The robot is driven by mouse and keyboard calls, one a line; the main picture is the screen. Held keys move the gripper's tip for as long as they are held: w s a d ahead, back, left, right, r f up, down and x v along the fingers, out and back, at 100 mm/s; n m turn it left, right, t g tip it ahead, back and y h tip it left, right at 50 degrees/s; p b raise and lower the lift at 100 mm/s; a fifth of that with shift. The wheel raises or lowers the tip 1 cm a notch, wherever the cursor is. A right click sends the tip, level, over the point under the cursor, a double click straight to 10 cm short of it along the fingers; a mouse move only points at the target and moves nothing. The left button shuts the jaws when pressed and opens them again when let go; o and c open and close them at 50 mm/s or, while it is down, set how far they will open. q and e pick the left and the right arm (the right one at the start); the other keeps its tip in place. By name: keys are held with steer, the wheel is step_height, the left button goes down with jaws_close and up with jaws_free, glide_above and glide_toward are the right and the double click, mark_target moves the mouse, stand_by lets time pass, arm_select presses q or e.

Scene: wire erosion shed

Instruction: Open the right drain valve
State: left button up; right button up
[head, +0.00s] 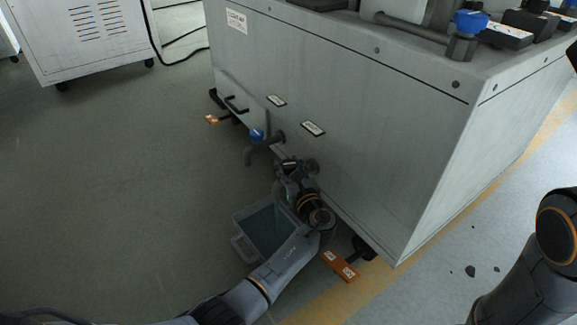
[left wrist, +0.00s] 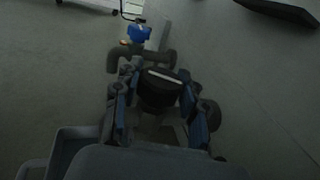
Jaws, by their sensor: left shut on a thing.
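The right drain valve is low on the side of the grey machine tank (head: 340,90), below the right-hand label (head: 313,128). In the head view my left gripper (head: 289,176) is at this valve and hides most of it. In the left wrist view, a dark valve handle (left wrist: 160,88) with a pale line across its top sits between the two fingers of my left gripper (left wrist: 157,105), which are shut on it. The left drain valve has a blue handle (head: 257,135) and a downturned spout; the blue handle also shows in the left wrist view (left wrist: 139,34). My right gripper is out of view.
A grey bin (head: 238,222) stands on the floor beneath my left gripper. Orange foot pedals (head: 341,266) stick out at the tank's base. A white cabinet (head: 85,45) on casters stands at the back left. The floor at left is clear.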

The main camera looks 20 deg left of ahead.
mark_target(288, 163)
arm_select(q)
steer(key=o, duration=1.2)
steer(key=shift+c, duration=0.2)
step_height(288, 163, up, 10)
steer(key=shift+f, duration=0.1)
